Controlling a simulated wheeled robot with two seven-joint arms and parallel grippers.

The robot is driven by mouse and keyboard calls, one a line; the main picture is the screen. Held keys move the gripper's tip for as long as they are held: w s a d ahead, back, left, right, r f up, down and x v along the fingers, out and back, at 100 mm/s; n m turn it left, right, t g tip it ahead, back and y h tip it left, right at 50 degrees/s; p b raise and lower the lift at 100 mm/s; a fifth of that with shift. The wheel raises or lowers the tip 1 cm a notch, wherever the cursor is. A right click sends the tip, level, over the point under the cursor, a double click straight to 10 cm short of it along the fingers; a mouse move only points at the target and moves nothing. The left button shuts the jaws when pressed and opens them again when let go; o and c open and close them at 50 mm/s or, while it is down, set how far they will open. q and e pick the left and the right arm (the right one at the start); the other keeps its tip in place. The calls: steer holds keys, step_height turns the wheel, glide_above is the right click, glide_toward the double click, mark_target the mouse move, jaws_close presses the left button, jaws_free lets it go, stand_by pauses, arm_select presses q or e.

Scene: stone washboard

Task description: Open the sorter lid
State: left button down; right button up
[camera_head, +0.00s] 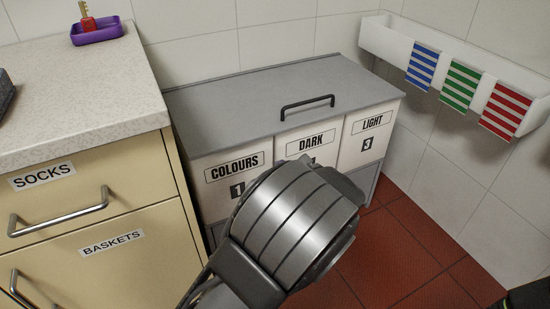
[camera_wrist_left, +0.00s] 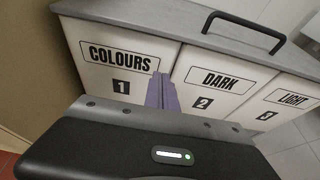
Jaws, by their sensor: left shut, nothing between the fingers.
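The sorter (camera_head: 225,203) is a white-fronted cabinet with three sections marked COLOURS 1, DARK 2 and LIGHT 3. Its grey lid (camera_head: 230,103) lies flat and closed on top, with a black bar handle (camera_head: 307,101) near the front edge. The handle also shows in the left wrist view (camera_wrist_left: 243,28), up and to the right. My left gripper (camera_wrist_left: 161,92) is shut and empty in front of the COLOURS and DARK panels, below the lid's edge. In the head view my left wrist hides its fingers and part of the DARK panel. My right gripper is not in view.
A cream drawer unit (camera_head: 150,175) labelled SOCKS and BASKETS stands left, with a speckled top (camera_head: 70,90) holding a purple dish (camera_head: 97,31) with a key-like object. A white wall bin (camera_head: 400,40) with striped blue, green and red cloths hangs right. Red tiled floor (camera_head: 390,235) shows right.

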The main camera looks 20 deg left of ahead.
mark_target(263, 142)
arm_select(q)
steer(key=b+x, duration=0.3)
steer(key=x, duration=0.6)
steer(key=shift+s+f+b, duration=0.15)
steer(key=shift+f+b, duration=0.05)
steer(key=shift+b, duration=0.1)
steer(key=r, duration=0.3)
steer(key=shift+w+a+r, duration=0.2)
steer(key=shift+w+r, duration=0.05)
steer(key=shift+r, duration=0.35)
